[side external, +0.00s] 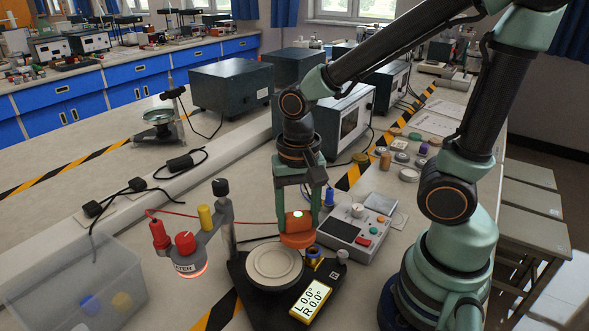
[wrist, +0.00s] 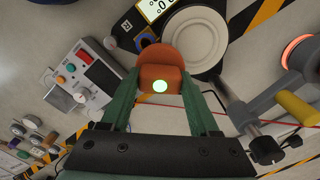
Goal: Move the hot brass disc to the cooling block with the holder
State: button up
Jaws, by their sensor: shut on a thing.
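My gripper (side external: 298,221) is shut on an orange holder (side external: 298,239) with a lit green dot and a wide rounded lower part. The wrist view shows the holder (wrist: 161,58) between both fingers. It hangs just right of a pale round plate (side external: 274,263) on a black base (side external: 252,297); the plate also shows in the wrist view (wrist: 195,40). A grey heater-like head (side external: 187,262) with a glowing orange lower rim stands left of the plate. I cannot clearly pick out the brass disc or say which thing is the cooling block.
A yellow-framed display (side external: 310,299) is at the base's front. A grey control box (side external: 357,225) stands right of my gripper. A clear bin (side external: 75,285) is at front left. Red and yellow knobs rise beside the glowing head. Small pieces (side external: 402,157) lie farther back.

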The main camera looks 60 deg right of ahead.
jog(key=s+d+f, duration=0.1)
jog(key=d+f, duration=0.1)
jog(key=d, duration=0.4)
jog(key=shift+f, duration=0.2)
dwell(0.4)
jog(key=shift+s, duration=0.1)
jog(key=shift+s+d, duration=0.2)
jog(key=shift+d, duration=0.75)
jog(key=shift+s+d, duration=0.2)
jog(key=shift+d, duration=0.75)
jog(key=shift+s+d, duration=0.2)
jog(key=shift+d, duration=0.75)
jog(key=shift+d, duration=0.1)
jog(key=shift+s+d, duration=0.2)
jog(key=shift+d, duration=0.75)
jog(key=shift+s+d, duration=0.25)
jog(key=shift+d, duration=0.7)
jog(key=shift+s+d, duration=0.2)
jog(key=shift+d, duration=0.75)
jog(key=shift+d, duration=0.1)
jog(key=shift+s+d, duration=0.2)
jog(key=shift+d, duration=0.75)
jog(key=shift+s+d, duration=0.2)
jog(key=shift+d, duration=0.75)
jog(key=shift+s+d, duration=0.2)
jog(key=shift+d, duration=0.75)
